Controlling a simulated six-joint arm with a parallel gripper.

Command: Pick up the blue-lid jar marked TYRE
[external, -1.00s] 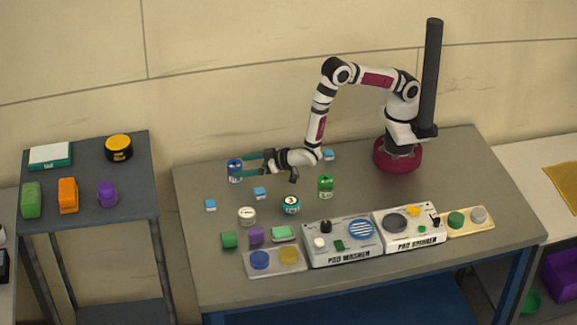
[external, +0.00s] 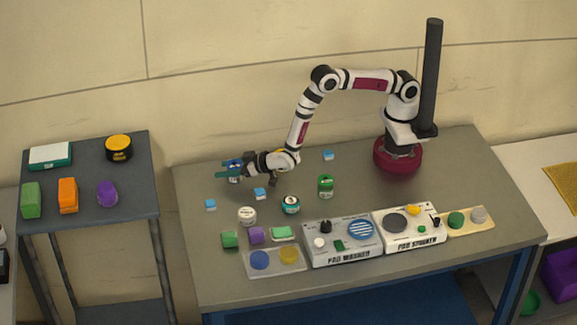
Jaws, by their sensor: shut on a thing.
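The blue-lid jar (external: 234,178) stands near the back left of the grey table, mostly hidden behind my gripper's fingers, and its label cannot be read. My gripper (external: 232,172) has its teal fingers around the jar and is shut on it. The jar appears upright; I cannot tell whether its base touches the table.
A blue-topped block (external: 260,194) lies close by, with another (external: 210,205) at the left. A white jar (external: 247,216), a teal jar (external: 291,205) and a green-lid jar (external: 325,186) stand nearby. The pad washer (external: 340,243) fills part of the front.

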